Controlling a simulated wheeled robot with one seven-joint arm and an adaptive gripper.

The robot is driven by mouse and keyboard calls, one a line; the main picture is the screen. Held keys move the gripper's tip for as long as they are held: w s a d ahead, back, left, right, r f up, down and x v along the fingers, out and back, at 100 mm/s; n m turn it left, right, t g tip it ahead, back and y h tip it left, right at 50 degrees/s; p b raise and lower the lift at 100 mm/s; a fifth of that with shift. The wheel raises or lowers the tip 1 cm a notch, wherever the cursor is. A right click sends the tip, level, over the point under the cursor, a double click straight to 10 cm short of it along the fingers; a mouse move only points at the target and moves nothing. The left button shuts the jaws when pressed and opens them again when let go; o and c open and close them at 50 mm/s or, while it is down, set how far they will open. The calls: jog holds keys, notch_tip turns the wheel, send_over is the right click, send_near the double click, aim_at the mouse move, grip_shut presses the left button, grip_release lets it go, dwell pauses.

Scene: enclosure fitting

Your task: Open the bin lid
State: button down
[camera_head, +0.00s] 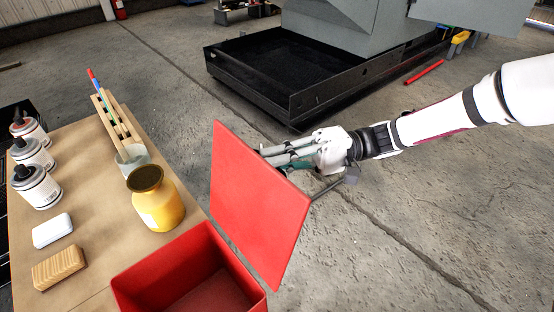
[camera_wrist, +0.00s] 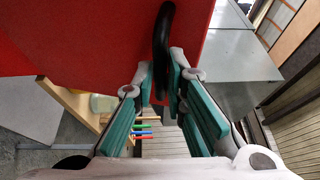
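The red bin (camera_head: 182,270) stands at the front of the table in the head view, with its inside visible. Its red lid (camera_head: 255,200) is raised and stands steeply tilted along the bin's right side. My gripper (camera_head: 272,155) is behind the lid, on its right, and the lid hides the fingertips there. In the wrist view, the lid (camera_wrist: 90,30) fills the upper part, and its black curved handle (camera_wrist: 163,45) lies between my fingertips. The green-padded fingers look closed about the handle, with little gap on either side.
On the table (camera_head: 90,225) left of the bin are a yellow jar (camera_head: 157,200), a wooden rack (camera_head: 117,122), several bottles (camera_head: 37,187), a white block (camera_head: 52,230) and a wooden block (camera_head: 59,268). A grey machine (camera_head: 335,28) with a black tray (camera_head: 290,100) stands behind.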

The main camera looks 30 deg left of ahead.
aim_at(258, 166)
jog(key=s+p, duration=0.1)
jog(key=s+a+r+p, duration=0.1)
jog(key=p, duration=0.1)
jog(key=shift+s+r+t+h, duration=0.3)
jog(key=shift+s+t+h, duration=0.05)
jog(key=shift+t+h, duration=0.05)
jog(key=shift+s+a+r+n+t+h+p, duration=0.1)
jog(key=shift+s+a+n+t+h+p, duration=0.25)
jog(key=shift+s+p, duration=0.35)
jog(key=c, duration=1.7)
grip_release()
jog(key=shift+w, duration=0.1)
jog(key=v, duration=1.2)
